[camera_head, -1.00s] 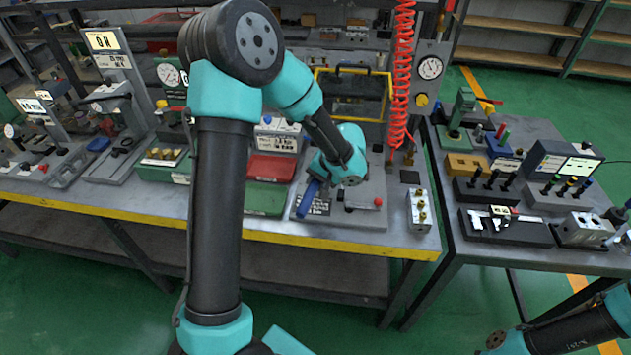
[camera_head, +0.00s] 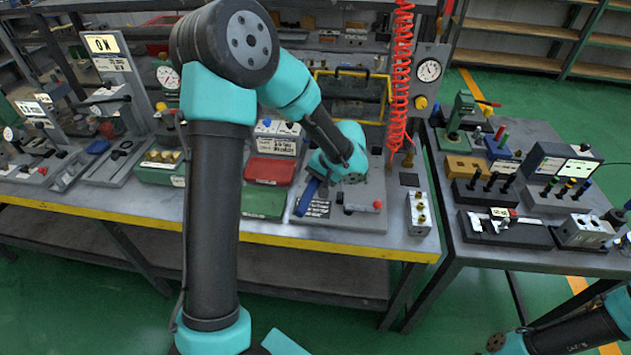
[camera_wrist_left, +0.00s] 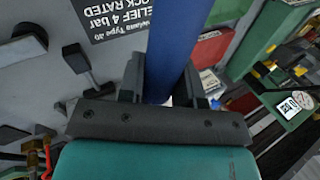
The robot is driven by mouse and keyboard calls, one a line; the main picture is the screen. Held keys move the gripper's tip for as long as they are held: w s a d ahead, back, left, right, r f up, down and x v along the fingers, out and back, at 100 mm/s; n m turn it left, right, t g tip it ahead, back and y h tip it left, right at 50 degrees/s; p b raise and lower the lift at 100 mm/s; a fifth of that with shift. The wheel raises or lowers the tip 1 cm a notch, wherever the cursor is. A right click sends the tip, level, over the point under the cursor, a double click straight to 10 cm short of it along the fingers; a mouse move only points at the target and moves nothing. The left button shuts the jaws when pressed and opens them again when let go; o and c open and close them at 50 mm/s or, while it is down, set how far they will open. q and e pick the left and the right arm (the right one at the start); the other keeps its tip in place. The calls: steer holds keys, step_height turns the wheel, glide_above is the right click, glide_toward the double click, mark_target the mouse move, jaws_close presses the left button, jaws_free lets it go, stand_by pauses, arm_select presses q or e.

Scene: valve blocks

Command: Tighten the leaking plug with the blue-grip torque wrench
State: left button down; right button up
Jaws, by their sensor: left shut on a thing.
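My left gripper (camera_head: 318,178) is over the grey plate near the bench's front edge, partly hidden by its own wrist. It is shut on a blue bar-shaped grip (camera_head: 306,198), which looks like the torque wrench's handle. In the left wrist view the blue grip (camera_wrist_left: 172,45) runs between the two dark fingers (camera_wrist_left: 163,85) and out of the top of the picture. The wrench's head is not visible. A metal block with brass fittings (camera_head: 419,213) stands to the right of the gripper. I cannot tell which plug is leaking. My right gripper is not clearly in view.
The grey plate (camera_head: 365,218) carries a label and a small red-knobbed lever (camera_head: 362,207). Red (camera_head: 270,170) and green (camera_head: 263,201) trays lie left of it. A red coiled hose (camera_head: 400,80) hangs behind. A side table (camera_head: 470,247) on the right holds tools and blocks.

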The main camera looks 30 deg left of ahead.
arm_select(q)
steer(key=shift+r, duration=3.1)
